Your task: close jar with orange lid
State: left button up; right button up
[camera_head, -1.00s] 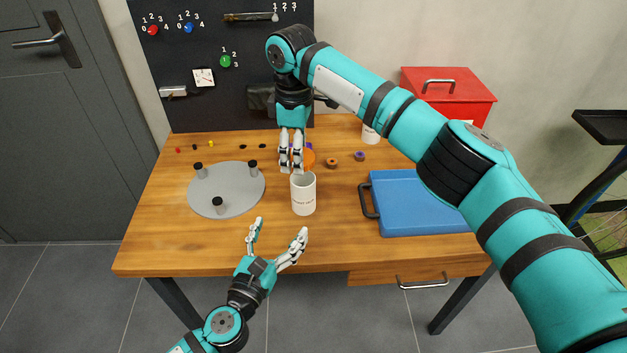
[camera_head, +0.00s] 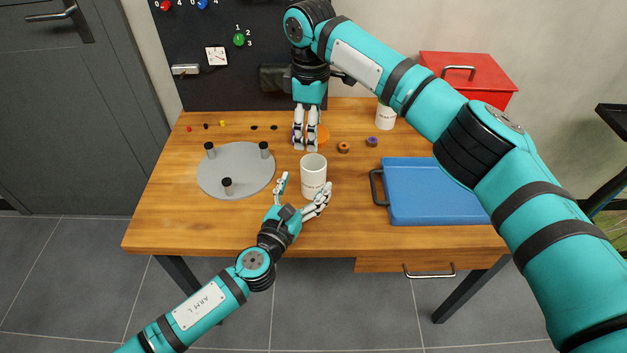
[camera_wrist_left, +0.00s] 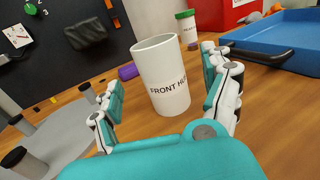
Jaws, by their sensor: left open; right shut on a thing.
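A white open-topped jar (camera_head: 313,178) stands upright on the wooden table. In the left wrist view the jar (camera_wrist_left: 165,80) shows the lettering "FRONT HU", cut off at its edge. My left gripper (camera_head: 305,190) is open, with its fingers spread on either side of the jar's near side. In its wrist view the fingers (camera_wrist_left: 165,95) flank the jar without visible contact. The fingers partly hide the lid. The left wrist view does not show the right gripper.
A grey disc with black-topped posts (camera_head: 235,180) lies left of the jar. A blue tray (camera_head: 435,190) lies right. Behind are small rings (camera_head: 372,141), another white jar (camera_head: 386,117) and a red box (camera_head: 470,75). A purple cylinder (camera_wrist_left: 127,71) shows behind the jar.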

aim_at(309, 179)
pick_arm(q)
jog(key=shift+x, duration=2.8)
jog(key=shift+s, duration=0.1)
jog(key=shift+c, duration=0.2)
grip_shut()
